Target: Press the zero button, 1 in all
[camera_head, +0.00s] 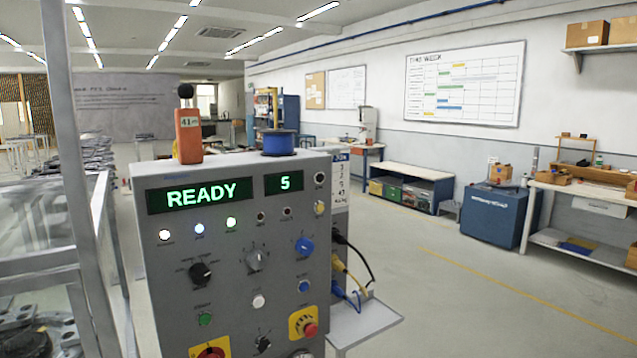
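A grey control panel (229,267) stands upright close in front of me, left of the middle. Its displays read "READY" (198,195) and "5" (285,183). Low on its face are a green button (205,319), a white button (258,301) and a blue button (303,286). Their small labels are too blurred to read, so I cannot tell which one is the zero button. My gripper is not in view.
Black selector knobs (201,273) and a red button on a yellow plate (304,324) are near the buttons. An orange device (188,135) and a blue spool (279,143) stand on top. Cables hang over a side shelf (365,321). The floor at right is free.

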